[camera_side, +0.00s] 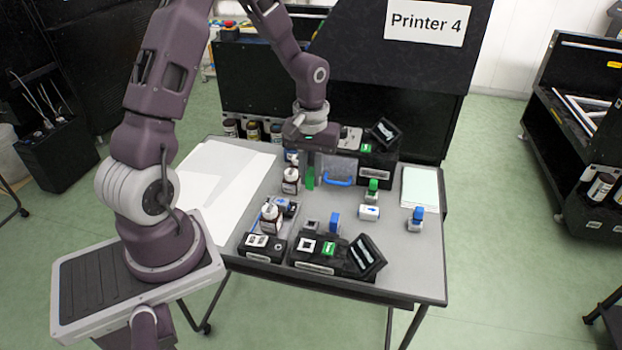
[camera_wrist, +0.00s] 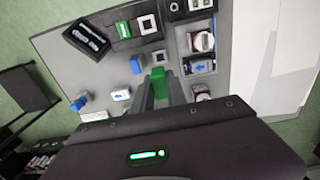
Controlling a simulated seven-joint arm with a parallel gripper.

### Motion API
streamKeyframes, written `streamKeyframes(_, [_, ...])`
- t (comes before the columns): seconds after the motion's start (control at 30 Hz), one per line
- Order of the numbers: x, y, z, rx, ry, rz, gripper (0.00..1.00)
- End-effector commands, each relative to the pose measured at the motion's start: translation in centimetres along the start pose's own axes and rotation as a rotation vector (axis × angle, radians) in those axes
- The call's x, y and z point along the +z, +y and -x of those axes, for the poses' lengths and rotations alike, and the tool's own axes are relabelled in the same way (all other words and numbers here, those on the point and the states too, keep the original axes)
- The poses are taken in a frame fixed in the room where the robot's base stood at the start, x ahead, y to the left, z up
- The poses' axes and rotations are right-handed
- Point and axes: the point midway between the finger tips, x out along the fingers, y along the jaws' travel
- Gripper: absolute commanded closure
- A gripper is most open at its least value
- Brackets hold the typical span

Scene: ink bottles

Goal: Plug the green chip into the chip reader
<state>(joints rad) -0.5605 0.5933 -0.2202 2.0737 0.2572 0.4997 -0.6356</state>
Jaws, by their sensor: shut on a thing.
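My gripper (camera_side: 311,174) is shut on the green chip (camera_side: 310,182) and holds it upright, pointing down, near the middle of the table. In the wrist view the green chip (camera_wrist: 158,73) shows between the fingertips of my gripper (camera_wrist: 160,88). A black device with a tilted display, which looks like a chip reader (camera_side: 298,262), stands at the table's front edge, with a green panel and a white-framed square on top. It also shows in the wrist view (camera_wrist: 87,37), apart from the chip. A similar black device (camera_side: 378,168) stands at the back, partly behind my gripper.
Ink bottles (camera_side: 271,218) stand left of centre. A blue chip-like piece (camera_side: 335,221), a white block (camera_side: 369,212), a green-topped item (camera_side: 372,190) and a blue-topped item (camera_side: 415,218) stand around the middle and right. White sheets (camera_side: 222,190) cover the left side.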

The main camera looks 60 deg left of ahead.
Motion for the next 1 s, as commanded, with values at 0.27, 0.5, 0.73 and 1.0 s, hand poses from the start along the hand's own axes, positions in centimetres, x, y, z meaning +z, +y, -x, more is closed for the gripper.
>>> streamKeyframes(0.27, [1.5,0.3,-1.1,-0.006,-0.003,-0.006,1.00])
streamKeyframes(0.5, [7.4,0.9,-4.4,-0.005,-0.002,-0.006,1.00])
streamKeyframes(0.73, [8.1,0.9,-6.5,-0.002,-0.002,0.000,1.00])
streamKeyframes(1.0, [8.1,1.0,-9.3,-0.001,-0.002,-0.001,1.00])
